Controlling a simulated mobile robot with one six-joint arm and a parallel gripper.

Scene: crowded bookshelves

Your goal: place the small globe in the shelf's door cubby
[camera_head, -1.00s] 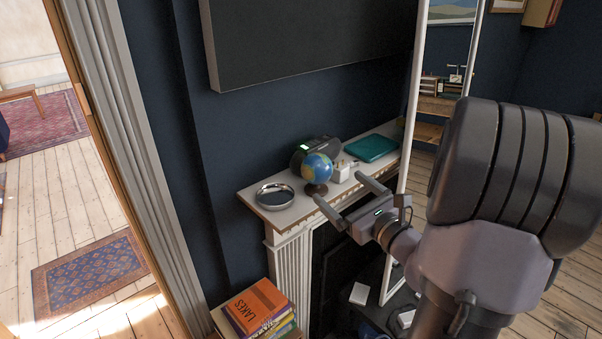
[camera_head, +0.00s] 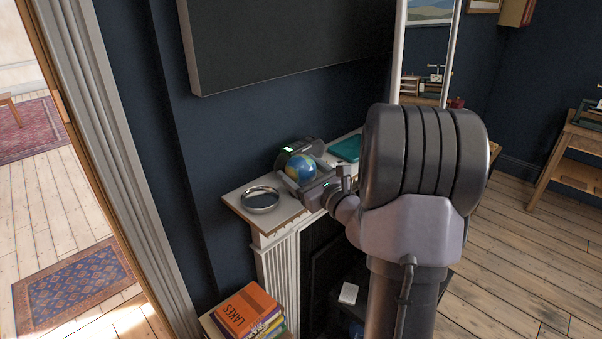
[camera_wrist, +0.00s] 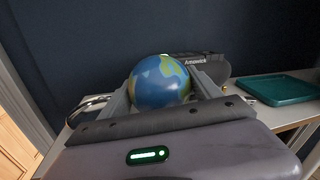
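The small globe (camera_head: 301,167), blue with green and yellow land, stands on the white mantel (camera_head: 236,207). It also shows in the wrist view (camera_wrist: 160,82), between my two fingers. My gripper (camera_head: 303,176) is around the globe at its near side, with one finger on each side. The fingers look spread and close to the ball; contact is hard to tell. The globe's base is hidden behind my gripper. I cannot make out the shelf's door cubby in either view.
A round metal dish (camera_head: 260,199) is left of the globe. A dark rounded device (camera_head: 313,147) sits right behind it. A teal tray (camera_head: 346,149) lies to the right. A dark screen (camera_head: 290,40) hangs above.

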